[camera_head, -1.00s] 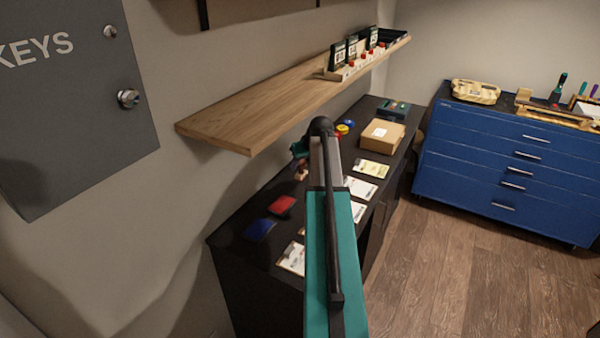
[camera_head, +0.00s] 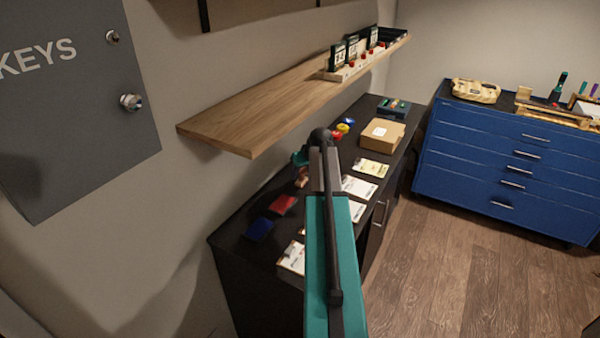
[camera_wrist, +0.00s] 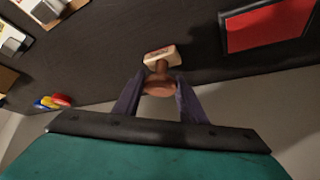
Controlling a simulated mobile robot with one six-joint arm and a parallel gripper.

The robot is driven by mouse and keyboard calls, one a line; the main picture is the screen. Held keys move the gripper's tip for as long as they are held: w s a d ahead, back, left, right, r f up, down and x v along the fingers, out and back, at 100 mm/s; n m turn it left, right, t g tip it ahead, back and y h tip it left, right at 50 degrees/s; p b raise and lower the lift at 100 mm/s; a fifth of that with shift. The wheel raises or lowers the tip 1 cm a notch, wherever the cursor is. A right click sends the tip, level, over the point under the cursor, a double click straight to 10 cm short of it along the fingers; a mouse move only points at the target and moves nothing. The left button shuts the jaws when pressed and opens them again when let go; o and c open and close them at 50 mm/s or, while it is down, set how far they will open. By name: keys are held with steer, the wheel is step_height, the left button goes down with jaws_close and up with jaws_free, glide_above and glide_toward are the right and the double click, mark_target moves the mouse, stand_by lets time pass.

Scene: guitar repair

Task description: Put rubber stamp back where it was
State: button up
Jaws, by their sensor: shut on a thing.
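The rubber stamp (camera_wrist: 160,77) shows in the wrist view, with a brown wooden handle and a pale block at its far end. My gripper (camera_wrist: 157,92) is shut on the handle, one dark finger on each side. The stamp is over or on the black cabinet top (camera_wrist: 140,30); I cannot tell whether its base touches. In the head view the stamp (camera_head: 301,181) is a small brown shape left of my arm, near the wall, and my gripper (camera_head: 300,160) is partly hidden behind the arm.
A red ink pad (camera_wrist: 265,25) lies to the right in the wrist view; a blue pad (camera_head: 258,229) lies nearer in the head view. Paper cards (camera_head: 358,188) lie along the right edge. A cardboard box (camera_head: 382,135) stands farther back. A wooden shelf (camera_head: 240,110) overhangs the cabinet.

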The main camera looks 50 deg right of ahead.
steer(key=shift+f, duration=0.15)
steer(key=o, duration=0.9)
steer(key=shift+c, duration=0.2)
steer(key=shift+r, duration=0.3)
steer(key=b+v, duration=0.2)
steer(key=v, duration=1)
steer(key=shift+f, duration=0.15)
